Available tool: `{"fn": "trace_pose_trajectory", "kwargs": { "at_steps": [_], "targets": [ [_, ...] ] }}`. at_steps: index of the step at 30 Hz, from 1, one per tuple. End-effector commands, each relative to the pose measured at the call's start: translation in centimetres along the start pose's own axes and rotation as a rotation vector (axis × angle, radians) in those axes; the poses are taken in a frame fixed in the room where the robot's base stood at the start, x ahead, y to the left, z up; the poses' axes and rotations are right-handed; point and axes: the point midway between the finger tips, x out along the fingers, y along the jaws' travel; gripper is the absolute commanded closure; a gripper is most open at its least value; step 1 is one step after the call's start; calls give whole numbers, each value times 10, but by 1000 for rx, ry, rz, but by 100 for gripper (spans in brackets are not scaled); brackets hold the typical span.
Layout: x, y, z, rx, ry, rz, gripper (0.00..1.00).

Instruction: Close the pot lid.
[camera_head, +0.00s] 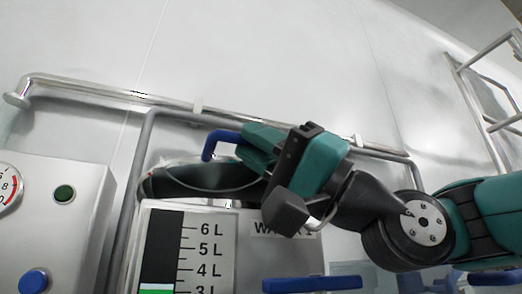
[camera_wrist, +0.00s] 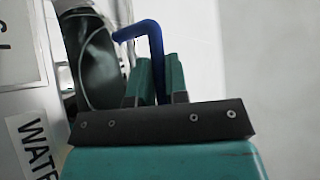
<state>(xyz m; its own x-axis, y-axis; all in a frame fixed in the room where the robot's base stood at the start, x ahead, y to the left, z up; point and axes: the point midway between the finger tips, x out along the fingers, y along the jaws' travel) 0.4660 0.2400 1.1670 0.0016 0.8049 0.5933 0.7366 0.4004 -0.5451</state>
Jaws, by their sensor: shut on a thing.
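The pot (camera_head: 225,278) is the pale vessel with a black-and-green level scale and a partly covered "WATER" label, low in the head view. At its top is a dark rounded lid or opening with a thin curved rim (camera_head: 190,182); it also shows at upper left in the wrist view (camera_wrist: 98,65). I cannot tell how far the lid stands open. A bent blue handle (camera_head: 213,146) rises beside it, also seen in the wrist view (camera_wrist: 154,42). My gripper (camera_head: 255,143), with teal fingers, is shut on the blue handle; the fingers hide its lower end.
A metal rail (camera_head: 110,96) runs along the pale wall behind the pot. A blue bar (camera_head: 312,284) is below my gripper. A metal frame (camera_head: 480,85) stands at right.

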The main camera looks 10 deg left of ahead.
Motion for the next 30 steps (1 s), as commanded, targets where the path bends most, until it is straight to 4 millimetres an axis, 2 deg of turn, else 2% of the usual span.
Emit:
{"fn": "trace_pose_trajectory", "kwargs": {
  "at_steps": [1,6,20,21,24,30],
  "targets": [
    [-5,6,6,3,-1,4,100],
    [-9,9,11,5,-2,4,100],
    [-9,11,12,7,-3,6,100],
    [-9,11,12,7,-2,6,78],
    [-9,11,11,6,-2,5,60],
    [-9,9,11,4,-2,3,60]
  ]
}}
